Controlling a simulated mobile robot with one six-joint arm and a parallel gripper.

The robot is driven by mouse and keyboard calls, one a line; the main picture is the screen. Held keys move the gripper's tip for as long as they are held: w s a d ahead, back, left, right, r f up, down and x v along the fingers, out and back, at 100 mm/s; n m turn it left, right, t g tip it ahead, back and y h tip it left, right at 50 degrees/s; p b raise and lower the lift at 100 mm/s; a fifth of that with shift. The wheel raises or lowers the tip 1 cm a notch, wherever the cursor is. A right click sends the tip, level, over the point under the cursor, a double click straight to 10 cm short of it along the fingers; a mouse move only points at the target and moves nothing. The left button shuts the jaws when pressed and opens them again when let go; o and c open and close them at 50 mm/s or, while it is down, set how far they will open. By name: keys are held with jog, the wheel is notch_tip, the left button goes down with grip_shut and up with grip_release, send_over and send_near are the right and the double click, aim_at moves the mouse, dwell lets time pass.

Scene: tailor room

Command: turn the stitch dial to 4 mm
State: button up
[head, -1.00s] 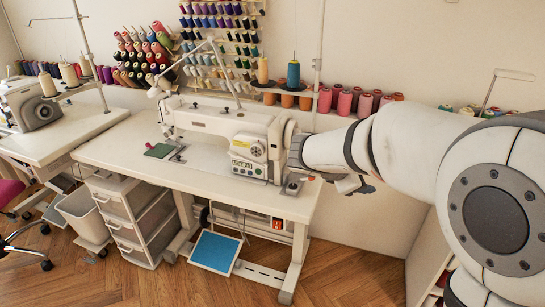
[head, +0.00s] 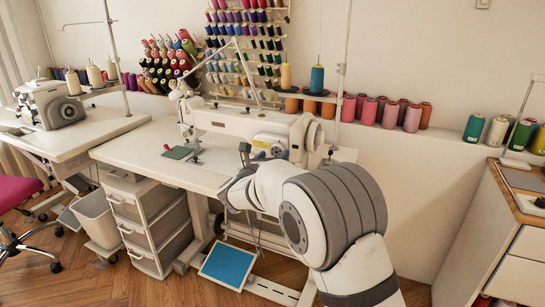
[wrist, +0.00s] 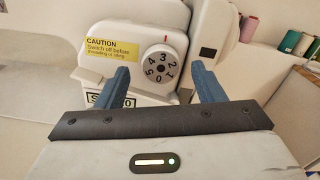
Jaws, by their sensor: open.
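The stitch dial (wrist: 160,67) is a round dark-numbered disc on the white sewing machine (head: 232,121). In the wrist view its digits run 0 to 5, and the 3 lies closest below the red mark (wrist: 166,40) on the housing. My gripper (wrist: 160,69) is open, its two blue fingers apart on either side of the dial in the picture. No contact with the dial shows. In the head view my gripper (head: 244,155) is in front of the machine's right end, and the dial is too small to read there.
A yellow caution label (wrist: 107,49) is left of the dial. Thread cones (head: 385,110) line the wall behind. A wooden-topped cabinet (head: 510,185) stands at the right.

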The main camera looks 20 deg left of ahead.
jog(key=shift+w, duration=0.8)
